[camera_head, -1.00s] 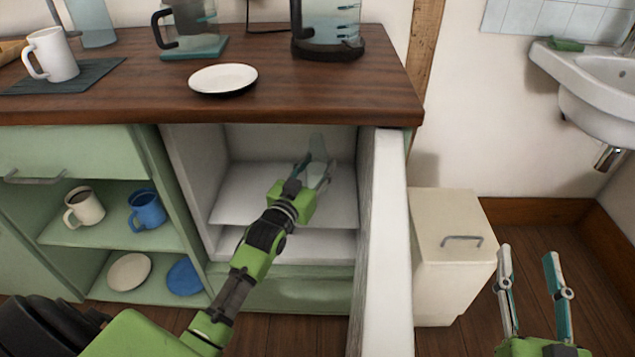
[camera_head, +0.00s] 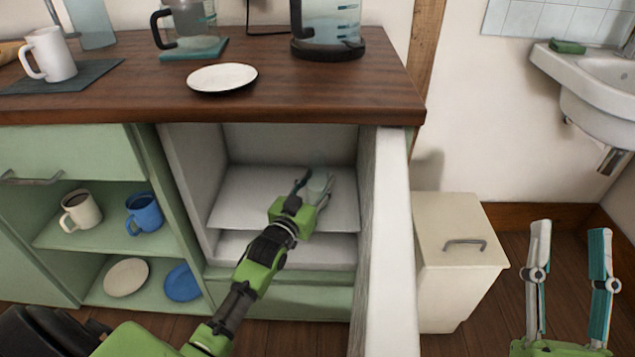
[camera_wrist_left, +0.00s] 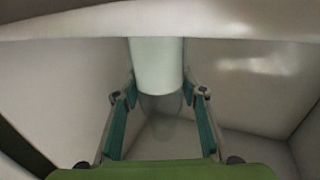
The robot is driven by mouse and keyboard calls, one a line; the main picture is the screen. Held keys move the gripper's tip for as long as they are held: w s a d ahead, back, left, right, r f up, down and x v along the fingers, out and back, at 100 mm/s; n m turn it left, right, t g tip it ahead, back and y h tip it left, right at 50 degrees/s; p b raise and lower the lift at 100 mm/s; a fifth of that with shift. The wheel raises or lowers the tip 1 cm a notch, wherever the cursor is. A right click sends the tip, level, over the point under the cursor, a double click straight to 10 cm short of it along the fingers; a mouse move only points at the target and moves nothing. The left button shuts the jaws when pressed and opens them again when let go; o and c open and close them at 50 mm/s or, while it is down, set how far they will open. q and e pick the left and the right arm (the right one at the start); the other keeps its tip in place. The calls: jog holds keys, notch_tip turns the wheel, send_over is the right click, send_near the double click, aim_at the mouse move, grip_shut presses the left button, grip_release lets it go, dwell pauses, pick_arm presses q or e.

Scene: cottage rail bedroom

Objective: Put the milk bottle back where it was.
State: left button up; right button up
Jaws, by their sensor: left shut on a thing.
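The milk bottle (camera_head: 318,181) is pale and partly see-through. It is inside the open white fridge compartment (camera_head: 232,200), over its upper shelf, mostly hidden by my left gripper in the head view. My left gripper (camera_head: 316,186) is shut on the bottle. In the left wrist view the bottle (camera_wrist_left: 157,66) stands between the two fingers of the left gripper (camera_wrist_left: 158,92). I cannot tell whether its base touches the shelf. My right gripper (camera_head: 570,230) is open and empty, out over the floor at the lower right.
The open fridge door (camera_head: 388,240) stands close right of my left arm. Above is the wooden counter (camera_head: 130,98) with a white plate (camera_head: 222,78) and a white mug (camera_head: 50,56). A cream bin (camera_head: 455,260) stands right of the door. Mugs and plates fill the left shelves.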

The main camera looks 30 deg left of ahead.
aim_at(313, 189)
pick_arm(q)
jog(key=o, duration=1.5)
jog(key=shift+c, duration=0.2)
pick_arm(e)
jog(key=shift+s+r, duration=0.1)
pick_arm(q)
jog(key=s+p, duration=0.1)
jog(key=s, duration=0.1)
jog(key=s+p, duration=0.1)
jog(key=s, duration=0.2)
jog(key=shift+s+d+r, duration=0.1)
jog(key=shift+s+d, duration=0.1)
jog(key=shift+s, duration=0.05)
jog(key=s+p, duration=0.1)
jog(key=s, duration=0.5)
jog(key=shift+s+d, duration=0.2)
jog(key=shift+s, duration=0.05)
pick_arm(e)
jog(key=w+d+f+g+h, duration=0.1)
jog(key=w+f+g+h, duration=0.2)
jog(key=f+g, duration=0.5)
jog(key=shift+w+d+f+g, duration=0.2)
jog(key=shift+f+g, duration=0.2)
jog(key=shift+f, duration=3.7)
